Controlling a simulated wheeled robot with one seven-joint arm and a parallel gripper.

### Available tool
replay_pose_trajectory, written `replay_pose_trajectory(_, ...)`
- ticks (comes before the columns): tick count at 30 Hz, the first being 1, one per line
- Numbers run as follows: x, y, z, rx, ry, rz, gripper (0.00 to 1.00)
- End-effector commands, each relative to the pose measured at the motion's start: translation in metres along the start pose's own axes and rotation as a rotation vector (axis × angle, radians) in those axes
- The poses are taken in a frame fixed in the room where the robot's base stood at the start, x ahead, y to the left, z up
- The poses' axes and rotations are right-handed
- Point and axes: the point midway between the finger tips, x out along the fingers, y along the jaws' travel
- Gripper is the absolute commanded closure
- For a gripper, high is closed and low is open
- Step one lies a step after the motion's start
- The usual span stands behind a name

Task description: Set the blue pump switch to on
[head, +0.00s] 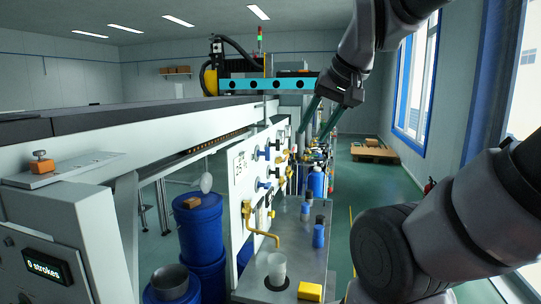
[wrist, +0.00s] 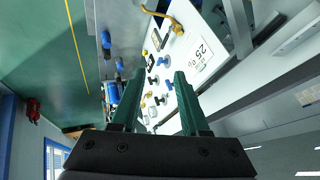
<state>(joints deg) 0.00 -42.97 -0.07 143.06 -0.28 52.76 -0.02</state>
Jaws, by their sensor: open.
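The white panel (head: 240,170) stands left of centre in the head view and carries several blue and dark handles and yellow valves. One blue handle (head: 263,185) sticks out low on it; a blue handle also shows in the wrist view (wrist: 168,84). Labels are too small to read, so I cannot tell which one is the pump switch or its setting. My gripper (head: 314,132) is above and right of the panel, pointing down, with its two green fingers apart and empty. In the wrist view the gripper (wrist: 159,73) has the panel's handles between and beyond its fingertips, apart from them.
A yellow pipe (head: 262,232) juts from the panel. Blue drums (head: 202,228) stand left.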

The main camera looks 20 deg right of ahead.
Motion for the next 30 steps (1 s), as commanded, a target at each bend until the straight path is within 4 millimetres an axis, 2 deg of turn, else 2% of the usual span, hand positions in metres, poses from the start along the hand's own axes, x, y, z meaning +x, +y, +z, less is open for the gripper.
replay_pose_trajectory(5, 0.002, 0.0, 0.0, 0.012, -0.012, 0.001, 0.55)
replay_pose_trajectory(8, 0.013, -0.002, 0.0, 0.071, -0.073, 0.004, 0.55)
replay_pose_trajectory(17, 0.077, -0.019, -0.004, 0.532, -0.479, -0.044, 0.55)
replay_pose_trajectory(23, 0.12, -0.031, -0.031, 0.9, -0.733, -0.153, 0.55)
replay_pose_trajectory(27, 0.151, -0.03, -0.063, 1.168, -0.884, -0.268, 0.55)
replay_pose_trajectory(30, 0.173, -0.02, -0.092, 1.36, -0.974, -0.373, 0.55)
